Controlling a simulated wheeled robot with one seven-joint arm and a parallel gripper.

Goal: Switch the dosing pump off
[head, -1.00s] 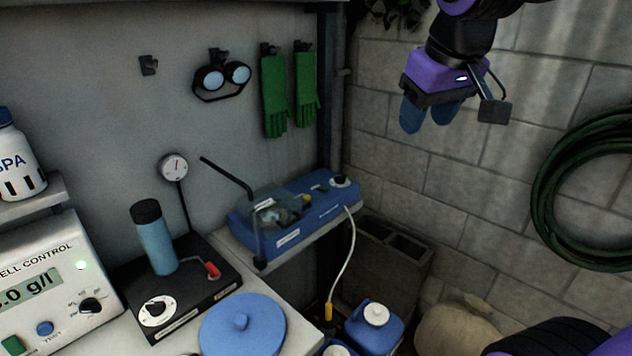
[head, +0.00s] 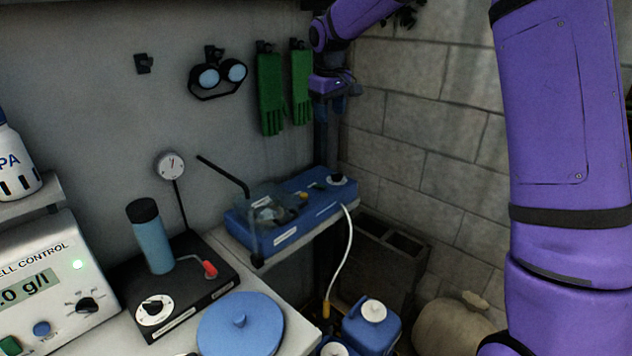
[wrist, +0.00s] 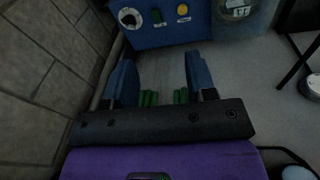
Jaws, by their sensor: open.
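The blue dosing pump (head: 300,232) sits on a shelf against the wall in the head view, with a clear cover on its left part. I cannot tell the switch's position. My gripper (head: 331,104) is above the pump's right end, beside the green gloves, apart from the pump. Its blue fingers (wrist: 160,62) are spread and empty in the wrist view.
Green gloves (head: 270,95) and goggles (head: 218,78) hang on the wall to the left of my gripper. A white hose (head: 343,255) runs from the pump down to blue canisters (head: 371,328). A block wall (head: 455,135) stands to the right. A thin bent black rod (head: 222,175) rises by the pump.

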